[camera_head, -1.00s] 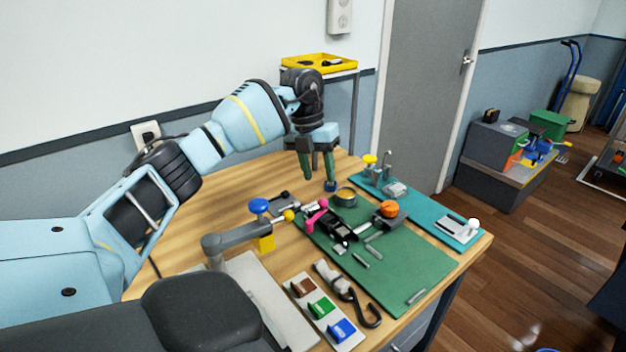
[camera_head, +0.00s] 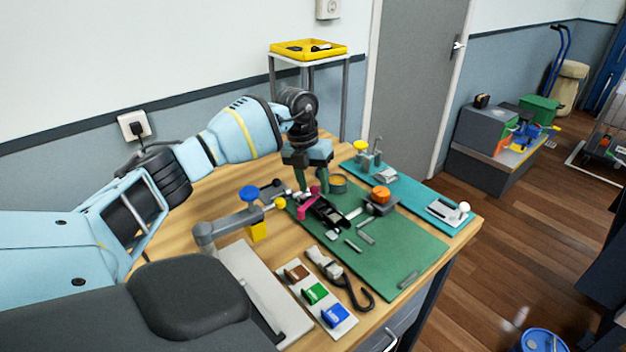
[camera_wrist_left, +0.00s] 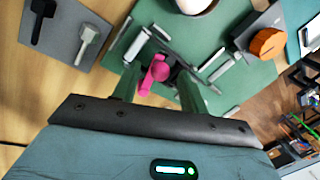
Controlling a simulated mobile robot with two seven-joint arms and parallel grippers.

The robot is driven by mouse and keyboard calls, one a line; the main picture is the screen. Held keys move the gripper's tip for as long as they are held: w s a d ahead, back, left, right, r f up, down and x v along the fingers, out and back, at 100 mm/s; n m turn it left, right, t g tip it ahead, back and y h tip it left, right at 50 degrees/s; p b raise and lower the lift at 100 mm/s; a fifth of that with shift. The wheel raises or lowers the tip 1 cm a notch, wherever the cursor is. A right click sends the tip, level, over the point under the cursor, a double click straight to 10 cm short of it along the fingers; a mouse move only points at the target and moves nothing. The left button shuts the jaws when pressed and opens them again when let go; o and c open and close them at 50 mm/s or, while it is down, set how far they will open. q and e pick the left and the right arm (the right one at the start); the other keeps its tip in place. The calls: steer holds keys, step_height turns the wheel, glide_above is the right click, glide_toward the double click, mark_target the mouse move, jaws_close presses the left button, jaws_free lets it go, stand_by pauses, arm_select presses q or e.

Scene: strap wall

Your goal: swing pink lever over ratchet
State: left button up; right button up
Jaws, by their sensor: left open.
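The pink lever (camera_head: 308,203) stands up at the near left end of the black ratchet (camera_head: 327,213), which sits on the green mat (camera_head: 400,248). In the left wrist view the pink lever (camera_wrist_left: 155,72) shows between my two green fingers, nearer the left one. My left gripper (camera_head: 312,187) is open and points down just above and behind the lever. Its fingers partly hide the far side of the ratchet in the head view. I cannot tell whether a finger touches the lever. My right gripper is out of view.
A clamp with a blue knob (camera_head: 249,193) and yellow block is left of the mat. An orange-knobbed part (camera_head: 381,194) stands right of the ratchet. A strap with a hook (camera_head: 340,272) and coloured blocks lie in front. The mat's right front is mostly clear.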

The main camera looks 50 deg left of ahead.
arm_select(q)
steer(key=shift+f, duration=0.2)
steer(key=shift+c, duration=0.2)
jaws_close()
steer(key=shift+w+d+r+m+p, duration=0.2)
steer(key=shift+d+m+p, duration=0.3)
steer(key=shift+m, duration=0.5)
steer(key=shift+d+f+m+g, duration=0.1)
steer(key=shift+d+m+g, duration=0.2)
steer(key=shift+m, duration=0.4)
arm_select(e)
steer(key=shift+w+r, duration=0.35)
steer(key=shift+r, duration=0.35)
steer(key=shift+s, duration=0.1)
arm_select(q)
steer(key=shift+o, duration=0.2)
jaws_free()
